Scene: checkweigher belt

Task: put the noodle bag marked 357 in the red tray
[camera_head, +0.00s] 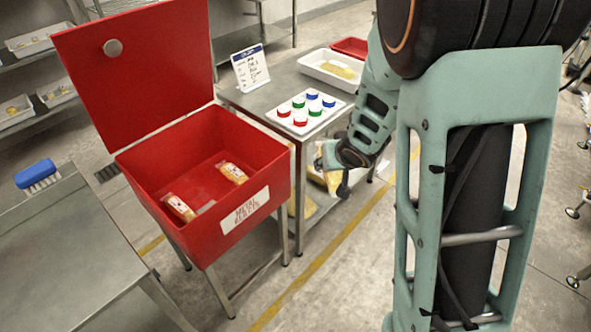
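My gripper (336,172) is at the right of the steel table, low beside its edge and partly hidden by its own wrist. A white and yellow noodle bag (331,179) hangs at the fingers and appears gripped; its marking cannot be read. The red tray (350,46) lies at the back of the table, partly hidden by my arm. A white tray (317,66) in front of it holds a yellow noodle bag (341,69). Two more noodle bags, one at left (179,208) and one at right (232,173), lie in the open red reject box (274,187).
A white board with several red, green and blue capped pots (300,118) and a sign card (250,68) stand on the table (240,98). The box's red lid (140,75) stands raised. A blue brush (37,175) lies on the left bench (60,240).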

